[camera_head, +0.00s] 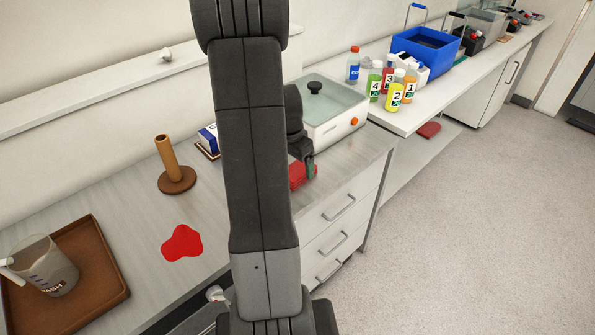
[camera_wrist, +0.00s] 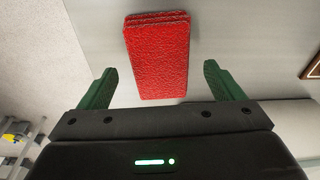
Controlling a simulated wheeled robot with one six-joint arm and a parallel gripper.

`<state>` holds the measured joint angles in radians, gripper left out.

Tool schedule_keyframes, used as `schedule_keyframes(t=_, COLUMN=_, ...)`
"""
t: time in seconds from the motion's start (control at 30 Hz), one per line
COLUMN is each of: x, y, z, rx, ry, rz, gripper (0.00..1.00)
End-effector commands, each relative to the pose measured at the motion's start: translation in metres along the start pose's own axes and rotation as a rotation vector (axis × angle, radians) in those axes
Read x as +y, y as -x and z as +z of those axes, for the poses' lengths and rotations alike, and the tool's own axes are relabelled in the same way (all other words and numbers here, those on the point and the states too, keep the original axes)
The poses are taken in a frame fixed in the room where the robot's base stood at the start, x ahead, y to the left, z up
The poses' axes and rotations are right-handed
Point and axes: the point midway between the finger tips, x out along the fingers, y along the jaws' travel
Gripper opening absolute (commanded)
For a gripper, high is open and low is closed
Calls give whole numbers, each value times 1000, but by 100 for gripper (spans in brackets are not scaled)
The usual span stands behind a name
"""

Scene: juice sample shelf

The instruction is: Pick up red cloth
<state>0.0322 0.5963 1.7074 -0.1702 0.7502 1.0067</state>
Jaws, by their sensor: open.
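A folded red cloth (camera_wrist: 158,62) lies on the counter and fills the middle of the wrist view. In the head view the red cloth (camera_head: 297,177) shows beside my arm, partly hidden by the arm and gripper. My gripper (camera_wrist: 171,86) is open, with one green finger to each side of the cloth's near end. A green finger of my gripper (camera_head: 310,168) also shows in the head view, close to the cloth. I cannot tell whether the fingers touch it. A second folded red cloth (camera_head: 428,130) lies on a lower shelf at the right.
A red puddle (camera_head: 182,243) is on the counter (camera_head: 120,190) at the left. A brown tray (camera_head: 108,290) holds a wash jug (camera_head: 48,272). A brown holder (camera_head: 177,180), a lidded white box (camera_head: 338,125), several juice bottles and a blue crate (camera_head: 425,48) stand around.

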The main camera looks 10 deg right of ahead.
Motion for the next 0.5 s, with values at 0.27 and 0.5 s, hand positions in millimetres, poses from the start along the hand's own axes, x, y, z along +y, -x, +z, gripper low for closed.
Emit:
schedule_keyframes(t=0.27, x=1, y=-24, z=-1, rx=-1, ry=1, rz=1, gripper=87)
schedule_keyframes(t=0.5, x=1, y=-25, z=-1, rx=0, ry=1, rz=0, gripper=85)
